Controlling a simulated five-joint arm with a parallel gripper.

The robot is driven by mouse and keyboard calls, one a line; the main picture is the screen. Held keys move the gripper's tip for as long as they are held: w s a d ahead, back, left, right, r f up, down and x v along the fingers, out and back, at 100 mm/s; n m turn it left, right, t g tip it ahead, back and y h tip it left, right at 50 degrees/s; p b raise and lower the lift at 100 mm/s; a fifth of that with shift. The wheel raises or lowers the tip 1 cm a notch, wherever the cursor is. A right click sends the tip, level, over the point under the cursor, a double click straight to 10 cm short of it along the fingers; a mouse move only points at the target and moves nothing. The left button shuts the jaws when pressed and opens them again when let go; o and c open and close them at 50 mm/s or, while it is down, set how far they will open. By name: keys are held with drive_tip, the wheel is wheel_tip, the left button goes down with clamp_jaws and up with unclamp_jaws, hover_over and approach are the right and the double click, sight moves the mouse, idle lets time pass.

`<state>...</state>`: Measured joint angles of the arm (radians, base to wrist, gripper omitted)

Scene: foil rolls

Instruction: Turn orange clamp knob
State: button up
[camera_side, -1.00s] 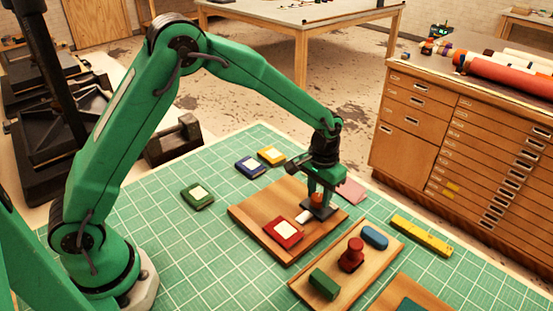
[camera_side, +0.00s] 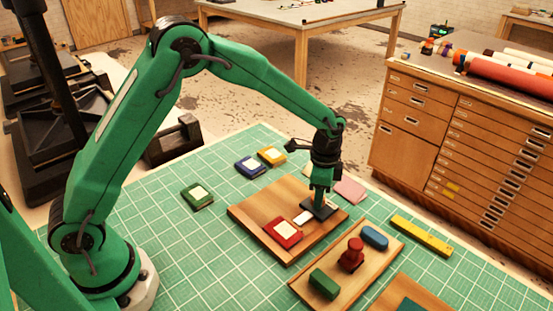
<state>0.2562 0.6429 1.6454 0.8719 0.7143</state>
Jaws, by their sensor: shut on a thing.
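The orange clamp knob showed a moment ago on the dark clamp base (camera_side: 319,208), near the right corner of a wooden board (camera_side: 262,222). Now my gripper (camera_side: 319,200) covers it, and I cannot make out the knob itself. My gripper points straight down over the dark base and is shut on the knob. A small white piece (camera_side: 303,218) lies at the left edge of the dark base.
A red block with a white label (camera_side: 283,233) sits on the board. A wooden tray (camera_side: 318,300) in front holds a red stamp (camera_side: 351,255), a green block (camera_side: 324,284) and a blue block (camera_side: 375,237). A yellow bar (camera_side: 421,236) lies to the right.

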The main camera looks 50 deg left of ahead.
drive_tip(key=m, duration=0.6)
drive_tip(key=shift+a, duration=0.1)
idle(0.5)
drive_tip(key=o, duration=1)
drive_tip(key=shift+r, duration=0.1)
drive_tip(key=shift+w+r, duration=0.1)
drive_tip(key=shift+r, duration=3.65)
